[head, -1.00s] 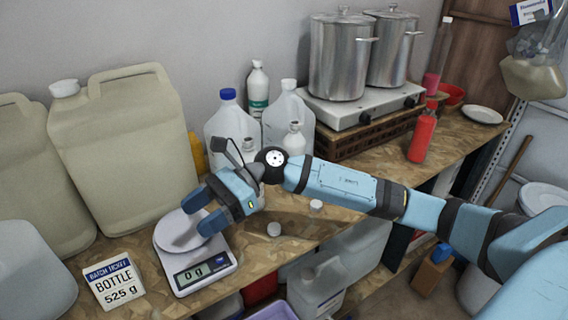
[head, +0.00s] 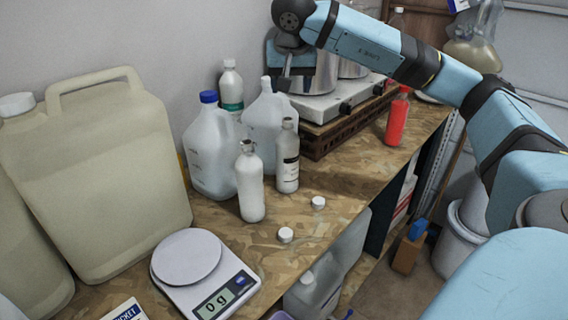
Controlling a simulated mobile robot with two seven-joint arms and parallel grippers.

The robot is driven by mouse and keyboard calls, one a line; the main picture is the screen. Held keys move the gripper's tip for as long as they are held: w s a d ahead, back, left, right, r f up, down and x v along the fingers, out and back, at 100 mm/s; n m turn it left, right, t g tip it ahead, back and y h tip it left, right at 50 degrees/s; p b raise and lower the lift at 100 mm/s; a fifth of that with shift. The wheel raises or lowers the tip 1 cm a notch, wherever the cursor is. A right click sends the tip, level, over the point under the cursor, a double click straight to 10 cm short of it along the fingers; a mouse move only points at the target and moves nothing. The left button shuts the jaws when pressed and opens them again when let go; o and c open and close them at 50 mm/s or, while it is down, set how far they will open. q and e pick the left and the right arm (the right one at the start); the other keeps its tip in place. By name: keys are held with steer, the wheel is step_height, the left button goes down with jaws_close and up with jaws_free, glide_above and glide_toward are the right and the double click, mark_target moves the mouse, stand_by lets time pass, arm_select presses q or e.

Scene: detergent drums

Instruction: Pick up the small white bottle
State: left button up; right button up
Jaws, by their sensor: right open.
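A small white bottle (head: 250,184) stands upright and uncapped on the wooden bench, right of the large beige jug. Another small bottle (head: 287,160), greyish white with a dark label band, stands just behind it to the right. My right gripper (head: 288,68) is raised above and behind the bottles, in front of the steel pots. It is open, though its fingers are hard to make out, and it is apart from both bottles. My left gripper is not in view.
A scale (head: 205,274) reading 0 g stands at the front left. White caps (head: 285,235) lie on the bench. Clear jugs (head: 210,150) and a green-labelled bottle (head: 231,90) crowd behind the bottles. A stove (head: 335,100) and red bottle (head: 397,118) stand to the right.

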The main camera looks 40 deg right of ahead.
glide_above(288, 130)
steer(key=s, duration=0.1)
step_height(288, 130, down, 6)
steer(key=shift+a+p+x, duration=0.2)
steer(key=shift+p+x, duration=0.05)
steer(key=shift+x, duration=1.3)
steer(key=shift+a+p+x, duration=0.15)
steer(key=shift+p+x, duration=0.05)
steer(key=shift+x, duration=1.4)
steer(key=shift+w, duration=0.1)
jaws_close()
